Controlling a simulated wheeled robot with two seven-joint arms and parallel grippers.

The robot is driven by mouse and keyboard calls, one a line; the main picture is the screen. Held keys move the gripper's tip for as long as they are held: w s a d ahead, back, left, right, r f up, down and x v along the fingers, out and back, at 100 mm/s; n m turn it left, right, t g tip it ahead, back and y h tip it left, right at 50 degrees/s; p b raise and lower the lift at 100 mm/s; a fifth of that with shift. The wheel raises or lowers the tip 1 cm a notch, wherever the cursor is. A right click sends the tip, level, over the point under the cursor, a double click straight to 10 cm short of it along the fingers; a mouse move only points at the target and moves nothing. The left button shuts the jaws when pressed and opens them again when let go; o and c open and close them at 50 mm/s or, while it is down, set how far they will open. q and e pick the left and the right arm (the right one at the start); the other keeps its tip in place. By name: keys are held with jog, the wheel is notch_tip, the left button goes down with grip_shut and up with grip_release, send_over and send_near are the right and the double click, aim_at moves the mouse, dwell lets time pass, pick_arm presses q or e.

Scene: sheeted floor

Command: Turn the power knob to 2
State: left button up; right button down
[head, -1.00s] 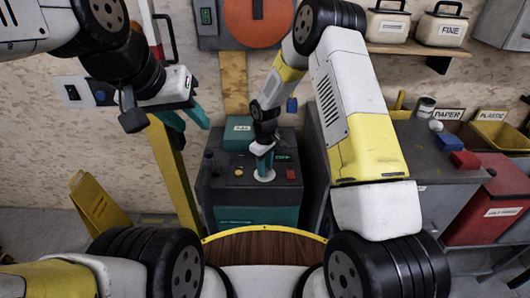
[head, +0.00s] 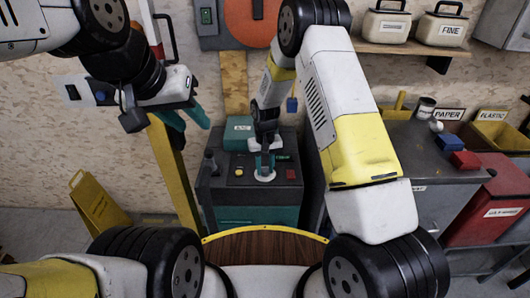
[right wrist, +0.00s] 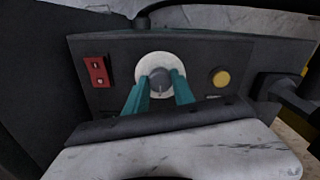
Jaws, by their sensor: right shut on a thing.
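The power knob (right wrist: 162,82) is a grey knob on a round white dial (right wrist: 146,65) on the dark top of a machine. In the right wrist view the two teal fingers of my right gripper (right wrist: 160,88) are closed on the knob, one on each side. In the head view the right gripper (head: 265,164) points down at the white dial (head: 264,176) and hides most of the knob. The dial's numbers are too small to read. My left gripper (head: 190,118) hangs in the air at the left, its teal fingers apart and empty.
The machine (head: 255,214) has a yellow button (right wrist: 220,78) and a red switch (right wrist: 98,71) beside the dial. A yellow folding sign (head: 98,205) stands at the left. A grey bench (head: 440,165) and a red bin (head: 487,212) stand at the right.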

aim_at(265, 170)
dwell(0.4)
jog(key=c, duration=1.1)
grip_release()
jog(key=shift+o, duration=0.2)
jog(key=shift+r, duration=0.1)
notch_tip(265, 170, up, 7)
jog(key=shift+r, duration=0.35)
